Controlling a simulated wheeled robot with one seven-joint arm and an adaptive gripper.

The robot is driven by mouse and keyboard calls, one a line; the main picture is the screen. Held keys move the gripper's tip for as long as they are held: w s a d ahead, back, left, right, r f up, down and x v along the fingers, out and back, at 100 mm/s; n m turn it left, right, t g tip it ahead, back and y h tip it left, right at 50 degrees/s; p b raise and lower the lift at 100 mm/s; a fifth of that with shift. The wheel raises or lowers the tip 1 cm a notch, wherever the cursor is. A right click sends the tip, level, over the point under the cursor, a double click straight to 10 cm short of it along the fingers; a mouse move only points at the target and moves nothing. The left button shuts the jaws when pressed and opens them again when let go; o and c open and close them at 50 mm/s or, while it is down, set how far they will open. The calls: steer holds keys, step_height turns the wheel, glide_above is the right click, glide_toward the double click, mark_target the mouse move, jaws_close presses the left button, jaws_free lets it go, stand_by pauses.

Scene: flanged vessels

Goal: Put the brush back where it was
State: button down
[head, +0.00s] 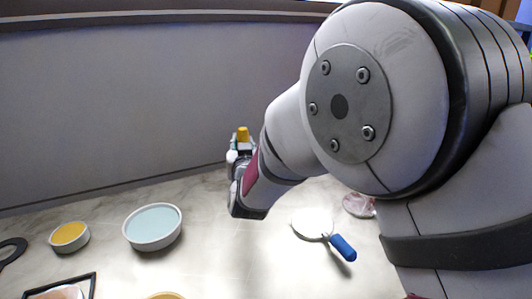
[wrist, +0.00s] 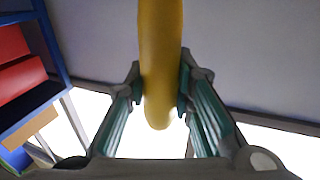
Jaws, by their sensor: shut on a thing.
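My gripper (wrist: 162,88) is shut on a long, smooth yellow thing (wrist: 160,35) with a rounded end, which looks like the handle of the brush. In the wrist view it runs up out of the picture between the two fingers, so no bristles show. In the head view my gripper (head: 241,158) is up near the grey wall, above the counter, partly hidden behind my arm. A small yellow part (head: 243,133) shows at its top.
The pale counter (head: 225,265) holds a light-blue bowl (head: 153,224), a yellow-filled bowl (head: 70,235), a black-framed tray (head: 92,284) and a blue-handled tool (head: 342,246) with a round pale head. A pinkish item (head: 358,205) lies behind it. The wrist view shows a blue shelf with red things (wrist: 20,75).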

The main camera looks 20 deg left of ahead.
steer(key=shift+f, duration=1.5)
steer(key=shift+f, duration=0.2)
steer(key=c, duration=1.4)
jaws_free()
steer(key=shift+r, duration=0.2)
steer(key=v, duration=1.2)
